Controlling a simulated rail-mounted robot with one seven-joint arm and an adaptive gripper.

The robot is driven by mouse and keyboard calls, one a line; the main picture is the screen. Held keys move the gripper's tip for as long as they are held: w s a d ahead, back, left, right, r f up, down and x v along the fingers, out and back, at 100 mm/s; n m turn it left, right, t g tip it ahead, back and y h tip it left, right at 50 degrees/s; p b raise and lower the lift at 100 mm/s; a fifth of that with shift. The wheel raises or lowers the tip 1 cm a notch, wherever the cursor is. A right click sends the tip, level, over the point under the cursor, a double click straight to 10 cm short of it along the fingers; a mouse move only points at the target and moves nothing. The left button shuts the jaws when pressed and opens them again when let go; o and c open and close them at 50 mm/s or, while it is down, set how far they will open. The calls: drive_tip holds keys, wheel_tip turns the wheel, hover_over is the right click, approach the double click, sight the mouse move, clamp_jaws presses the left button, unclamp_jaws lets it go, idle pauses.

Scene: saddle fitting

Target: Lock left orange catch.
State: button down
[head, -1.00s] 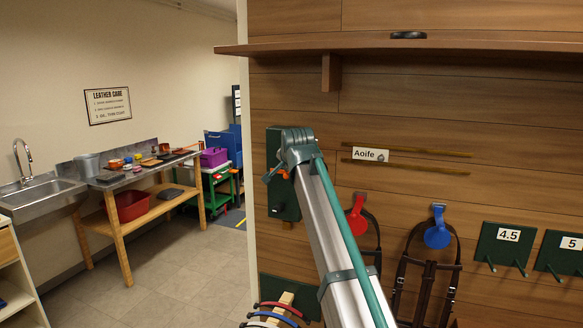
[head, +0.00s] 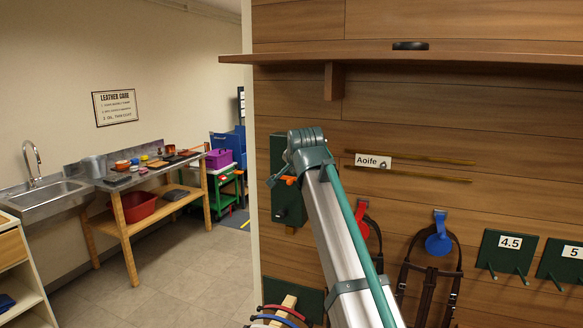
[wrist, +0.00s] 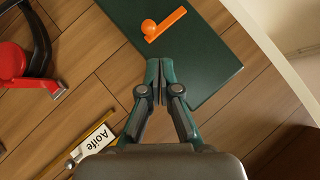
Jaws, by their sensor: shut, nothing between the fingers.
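An orange catch (wrist: 165,24), a bar with a round knob at one end, sits on a dark green board (wrist: 200,62) in the wrist view. In the head view a bit of the orange catch (head: 289,180) shows beside my gripper (head: 271,181), with the green board (head: 287,208) behind. In the wrist view my gripper (wrist: 160,78) is shut and empty. Its fingertips overlap the board's edge in the picture and sit below the catch, with a gap between. I cannot tell their distance from the board.
A white "Aoife" label (head: 373,162) and brass rods are on the plank wall right of the board. A red hook (head: 361,220) is partly behind my arm; a blue hook (head: 438,240) holds straps. A wooden shelf (head: 480,54) juts out above. Open floor lies left.

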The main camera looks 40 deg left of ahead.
drive_tip(key=v, duration=0.3)
drive_tip(key=shift+d+p, duration=0.15)
drive_tip(key=shift+p, duration=0.2)
